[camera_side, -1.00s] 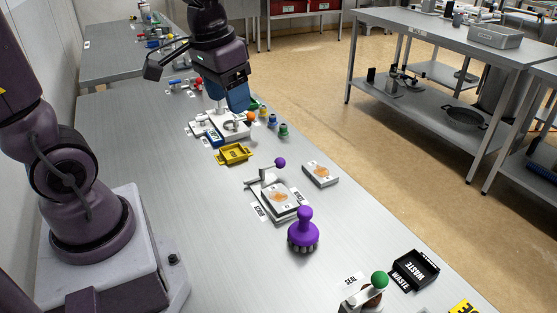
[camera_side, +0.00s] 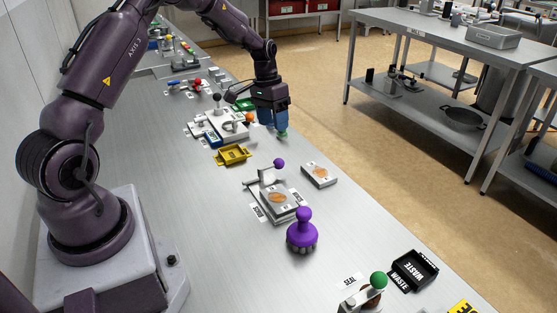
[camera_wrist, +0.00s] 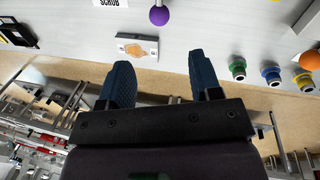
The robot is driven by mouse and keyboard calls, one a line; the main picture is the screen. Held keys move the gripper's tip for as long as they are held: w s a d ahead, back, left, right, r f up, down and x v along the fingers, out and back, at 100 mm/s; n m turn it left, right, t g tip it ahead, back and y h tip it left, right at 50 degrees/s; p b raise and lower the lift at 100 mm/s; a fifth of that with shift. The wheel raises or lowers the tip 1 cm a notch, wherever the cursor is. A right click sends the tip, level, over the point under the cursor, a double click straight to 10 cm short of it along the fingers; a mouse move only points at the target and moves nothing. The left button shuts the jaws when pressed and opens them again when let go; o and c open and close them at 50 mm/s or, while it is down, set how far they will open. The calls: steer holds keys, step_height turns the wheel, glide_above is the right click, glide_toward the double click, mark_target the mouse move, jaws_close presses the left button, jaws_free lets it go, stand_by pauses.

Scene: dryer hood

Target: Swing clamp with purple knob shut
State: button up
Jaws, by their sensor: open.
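The clamp (camera_side: 267,178) with its purple ball knob (camera_side: 279,163) stands mid-table in the side view, beside a fixture holding a white block with an orange-brown patch (camera_side: 278,197). Its arm is raised at an angle, with the knob at the upper right end.
A second patched block (camera_side: 319,174) lies right of the clamp. A purple knobbed brush (camera_side: 302,232) stands in front of it. A yellow tray (camera_side: 234,154) is behind. A waste bin (camera_side: 416,269) and green-knobbed clamp (camera_side: 379,281) are nearer.

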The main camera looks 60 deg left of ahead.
mark_target(279, 159)
steer(key=f, duration=0.3)
steer(key=d+f, duration=0.1)
steer(key=f, duration=0.3)
steer(key=d+f, duration=0.1)
steer(key=f, duration=0.3)
steer(key=shift+w+d+f, duration=0.15)
steer(key=shift+w+f, duration=0.05)
steer(key=shift+f, duration=0.05)
jaws_close()
